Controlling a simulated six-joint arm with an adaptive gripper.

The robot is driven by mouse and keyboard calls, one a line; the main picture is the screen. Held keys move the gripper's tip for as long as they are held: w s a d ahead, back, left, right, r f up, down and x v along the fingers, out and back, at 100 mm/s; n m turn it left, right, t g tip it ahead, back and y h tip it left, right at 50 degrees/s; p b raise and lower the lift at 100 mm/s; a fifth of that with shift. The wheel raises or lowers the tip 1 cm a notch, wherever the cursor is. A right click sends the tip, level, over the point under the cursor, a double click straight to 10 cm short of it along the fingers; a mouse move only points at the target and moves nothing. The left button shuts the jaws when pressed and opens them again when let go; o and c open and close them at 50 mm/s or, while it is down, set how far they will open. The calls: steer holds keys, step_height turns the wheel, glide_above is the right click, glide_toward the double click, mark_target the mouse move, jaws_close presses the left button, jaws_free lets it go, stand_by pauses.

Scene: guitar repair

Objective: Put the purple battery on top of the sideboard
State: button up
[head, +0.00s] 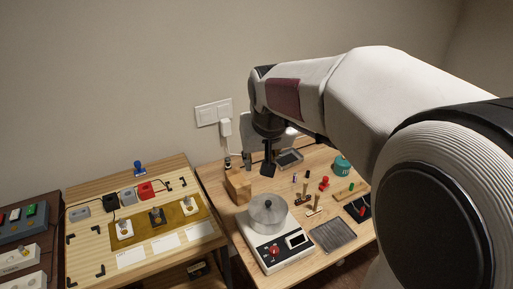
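I cannot pick out the purple battery with certainty. Two small upright cylinders stand on the right wooden table (283,228): a pale, perhaps purplish one (295,178) and a dark one (307,174). Both are too small to identify. My gripper (268,170) points down above the back of this table, left of the cylinders. It looks dark and narrow from here, and its fingers cannot be told apart. Which piece is the sideboard is unclear; a dark brown cabinet (50,203) is at the left edge, beside a lighter wooden bench (85,180).
A white hotplate with a metal pot (268,214) stands at the table's front left. Electrical boxes and pedals crowd the bench.

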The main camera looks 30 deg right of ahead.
steer(key=w+d+f+m, duration=0.2)
steer(key=w+d+f, duration=0.7)
steer(key=w+d, duration=0.2)
steer(key=m+g+h, duration=0.1)
steer(key=m, duration=0.1)
glide_above(296, 173)
steer(key=s+a, duration=0.1)
steer(key=s, duration=0.1)
step_height(296, 173, down, 15)
steer(key=shift+s+r, duration=0.1)
steer(key=shift+r, duration=0.1)
steer(key=shift+f, duration=0.1)
steer(key=shift+x, duration=1.2)
steer(key=shift+f, duration=0.1)
steer(key=shift+a+x, duration=0.15)
steer(key=shift+x, duration=0.65)
steer(key=shift+a+x, duration=0.15)
steer(key=shift+x, duration=1.65)
